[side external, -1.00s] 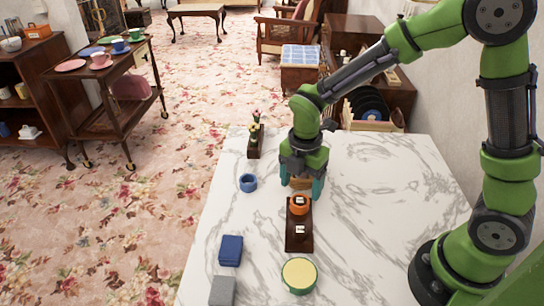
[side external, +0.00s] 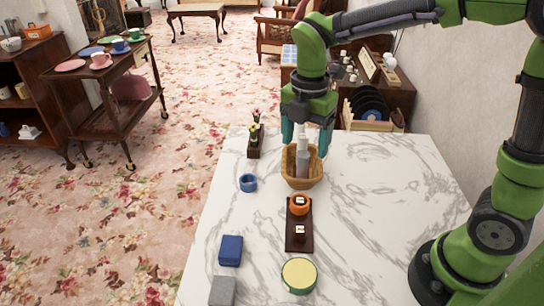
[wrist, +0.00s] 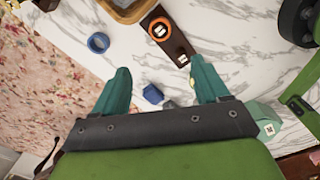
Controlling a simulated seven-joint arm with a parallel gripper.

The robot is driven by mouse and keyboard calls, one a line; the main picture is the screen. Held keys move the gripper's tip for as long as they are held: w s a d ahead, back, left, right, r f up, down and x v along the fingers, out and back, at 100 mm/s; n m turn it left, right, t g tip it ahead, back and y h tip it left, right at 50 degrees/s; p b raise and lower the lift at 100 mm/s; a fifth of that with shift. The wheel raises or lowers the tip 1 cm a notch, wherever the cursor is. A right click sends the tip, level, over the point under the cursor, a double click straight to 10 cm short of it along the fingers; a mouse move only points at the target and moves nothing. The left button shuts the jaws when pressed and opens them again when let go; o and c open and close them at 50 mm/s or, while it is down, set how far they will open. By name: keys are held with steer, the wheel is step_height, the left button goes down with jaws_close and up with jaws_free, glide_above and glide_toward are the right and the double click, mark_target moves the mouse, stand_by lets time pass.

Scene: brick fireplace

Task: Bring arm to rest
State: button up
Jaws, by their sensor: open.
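My gripper (side external: 308,140) is open and empty. In the side view it hangs above the far part of the marble table (side external: 390,200), over a woven basket (side external: 302,172). The basket holds something pale and upright (side external: 303,157). In the wrist view two teal fingers (wrist: 155,82) stand wide apart with nothing between them, and the basket (wrist: 128,8) shows at the top edge. My arm is raised and bent over the table.
A dark wooden board (side external: 299,235) carries an orange ring (side external: 300,204). A blue ring (side external: 248,182), blue box (side external: 231,250), grey block (side external: 222,290), round green-rimmed tin (side external: 299,274) and small planter (side external: 254,146) stand around. The table's right side is clear.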

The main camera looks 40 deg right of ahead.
steer(key=s+d+r+m+t, duration=0.1)
steer(key=s+m, duration=0.3)
steer(key=m, duration=0.4)
steer(key=s+d+r+m+t+y, duration=0.1)
steer(key=s+d+r+m+t, duration=0.1)
steer(key=m, duration=0.6)
steer(key=s+d+r+m+t+y, duration=0.1)
steer(key=s+m+t, duration=0.3)
steer(key=m, duration=0.5)
steer(key=shift+s+d+r, duration=0.7)
steer(key=shift+s, duration=0.1)
